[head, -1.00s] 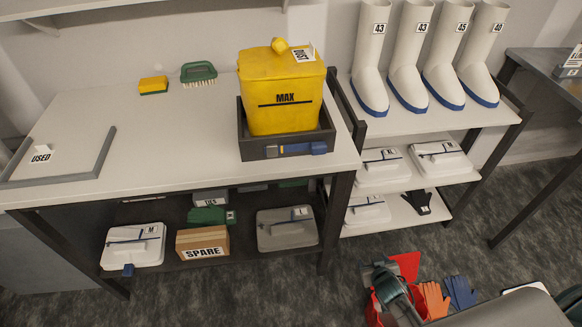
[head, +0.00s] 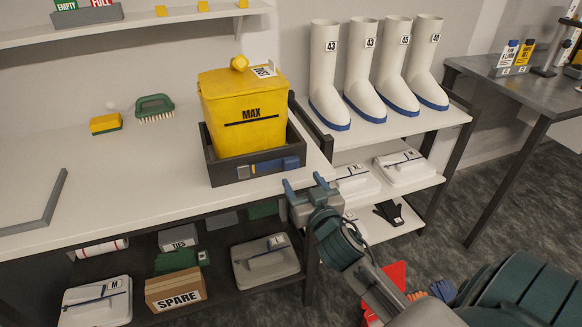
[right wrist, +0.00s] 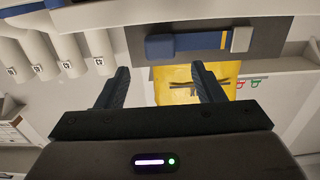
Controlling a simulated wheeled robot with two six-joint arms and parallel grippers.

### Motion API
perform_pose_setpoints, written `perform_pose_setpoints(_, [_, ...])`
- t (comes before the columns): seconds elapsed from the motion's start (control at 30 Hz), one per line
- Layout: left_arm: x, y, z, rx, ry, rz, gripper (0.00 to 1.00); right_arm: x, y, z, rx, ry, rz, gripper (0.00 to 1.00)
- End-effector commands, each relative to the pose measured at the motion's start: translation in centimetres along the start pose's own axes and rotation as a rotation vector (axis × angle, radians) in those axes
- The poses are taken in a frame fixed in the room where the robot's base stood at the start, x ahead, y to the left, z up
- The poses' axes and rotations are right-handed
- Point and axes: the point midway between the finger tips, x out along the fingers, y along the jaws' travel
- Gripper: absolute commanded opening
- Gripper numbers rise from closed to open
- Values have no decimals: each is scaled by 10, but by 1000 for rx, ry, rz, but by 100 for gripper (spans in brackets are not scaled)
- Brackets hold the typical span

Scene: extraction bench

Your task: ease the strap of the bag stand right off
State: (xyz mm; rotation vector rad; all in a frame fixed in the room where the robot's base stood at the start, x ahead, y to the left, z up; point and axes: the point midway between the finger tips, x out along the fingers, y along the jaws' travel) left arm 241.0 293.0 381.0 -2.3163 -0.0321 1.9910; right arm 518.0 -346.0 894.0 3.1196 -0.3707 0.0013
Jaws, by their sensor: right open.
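The bag stand (head: 222,178) is a dark open box on the bench near its front edge, holding a yellow bag (head: 240,112) marked MAX. Its strap (head: 270,166) runs across the front face, blue with a yellow band and a grey piece at the left end. My right gripper (head: 304,184) is open and empty, just right of and in front of the stand's right corner, apart from the strap. In the right wrist view the strap (right wrist: 190,43) shows beyond the fingers (right wrist: 160,68), above and right of the gap. My left gripper is out of view.
White boots (head: 368,75) stand on a rack (head: 400,135) at the right, with white cases (head: 405,165) below. A green brush (head: 154,108) and a yellow sponge (head: 105,123) lie at the bench's back.

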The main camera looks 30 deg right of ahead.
Motion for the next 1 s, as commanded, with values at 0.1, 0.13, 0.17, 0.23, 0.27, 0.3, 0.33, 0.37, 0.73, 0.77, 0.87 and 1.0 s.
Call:
perform_pose_setpoints(0.1, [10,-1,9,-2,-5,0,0,25,0,-3,2,1,0,62])
perform_pose_setpoints(0.13, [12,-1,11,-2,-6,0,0,31,0,-3,2,1,0,62])
perform_pose_setpoints(0.17, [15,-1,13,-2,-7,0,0,36,0,-2,1,1,0,62])
perform_pose_setpoints(0.23, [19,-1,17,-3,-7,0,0,46,0,-2,1,0,1,62])
perform_pose_setpoints(0.27, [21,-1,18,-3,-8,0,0,50,0,-1,0,-1,1,62])
perform_pose_setpoints(0.3, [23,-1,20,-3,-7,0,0,55,0,-1,1,0,0,62])
perform_pose_setpoints(0.33, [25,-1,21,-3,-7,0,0,57,0,-1,1,0,0,62])
perform_pose_setpoints(0.37, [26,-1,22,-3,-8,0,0,60,0,-1,0,0,0,62])
perform_pose_setpoints(0.73, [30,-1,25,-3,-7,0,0,67,0,0,0,0,-1,62])
perform_pose_setpoints(0.77, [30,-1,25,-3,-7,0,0,67,0,0,0,-1,-1,60])
perform_pose_setpoints(0.87, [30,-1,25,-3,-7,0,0,66,0,0,0,-1,-1,40])
perform_pose_setpoints(1.0, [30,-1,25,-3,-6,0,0,66,0,0,0,-1,-1,13])
